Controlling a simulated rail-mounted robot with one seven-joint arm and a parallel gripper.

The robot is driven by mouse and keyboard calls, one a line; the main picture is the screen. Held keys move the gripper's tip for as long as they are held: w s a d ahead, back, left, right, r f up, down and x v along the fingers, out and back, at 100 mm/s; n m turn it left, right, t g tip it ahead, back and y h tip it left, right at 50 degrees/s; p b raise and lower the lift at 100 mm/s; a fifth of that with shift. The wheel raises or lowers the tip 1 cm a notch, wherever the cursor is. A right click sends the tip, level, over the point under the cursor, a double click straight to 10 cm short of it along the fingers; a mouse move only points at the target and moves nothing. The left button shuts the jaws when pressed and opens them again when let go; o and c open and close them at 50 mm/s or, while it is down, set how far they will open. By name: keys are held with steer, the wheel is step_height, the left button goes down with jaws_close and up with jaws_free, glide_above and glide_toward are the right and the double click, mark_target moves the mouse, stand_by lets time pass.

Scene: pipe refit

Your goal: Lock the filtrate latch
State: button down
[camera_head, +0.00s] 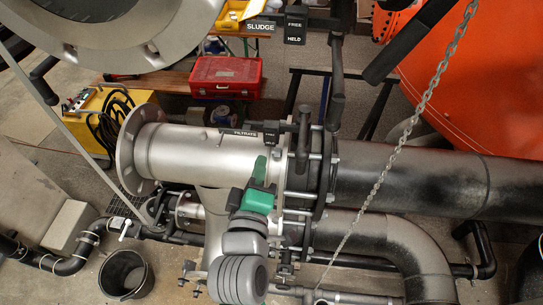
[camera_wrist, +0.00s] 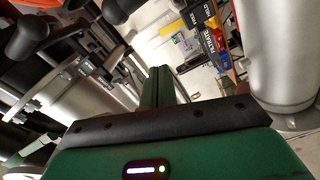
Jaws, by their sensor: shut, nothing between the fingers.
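The white-lettered FILTRATE label (camera_head: 245,133) sits above the grey pipe in the head view, with a small black FREE/HELD plate (camera_head: 270,134) beside it. A black upright latch handle (camera_head: 304,128) stands just right of the plate at the pipe joint. My green gripper (camera_head: 260,167) is below the label and left of the handle's lower part, with its fingers together and empty. I cannot tell whether the fingers touch the latch.
The SLUDGE label (camera_head: 258,26) and its FREE/HELD plate (camera_head: 294,26) hang above, with another black handle (camera_head: 337,92) to the right. A chain (camera_head: 400,140) hangs right of the joint. A red toolbox (camera_head: 226,76) and an orange tank (camera_head: 480,70) stand behind.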

mark_target(270, 145)
step_height(270, 145, down, 9)
steer(key=n+g, duration=0.1)
steer(key=n, duration=0.2)
steer(key=shift+s+a+f+n, duration=0.2)
steer(key=shift+s+a+n, duration=0.1)
steer(key=shift+s, duration=0.05)
steer(key=w, duration=0.4)
steer(key=w+d+f, duration=0.1)
steer(key=w, duration=0.4)
steer(key=w+d+p, duration=0.1)
steer(key=w, duration=0.3)
steer(key=shift+w+d+f, duration=0.1)
steer(key=shift+w+f, duration=0.05)
steer(key=shift+f, duration=0.1)
steer(key=shift+w+f, duration=0.1)
steer(key=shift+w, duration=0.1)
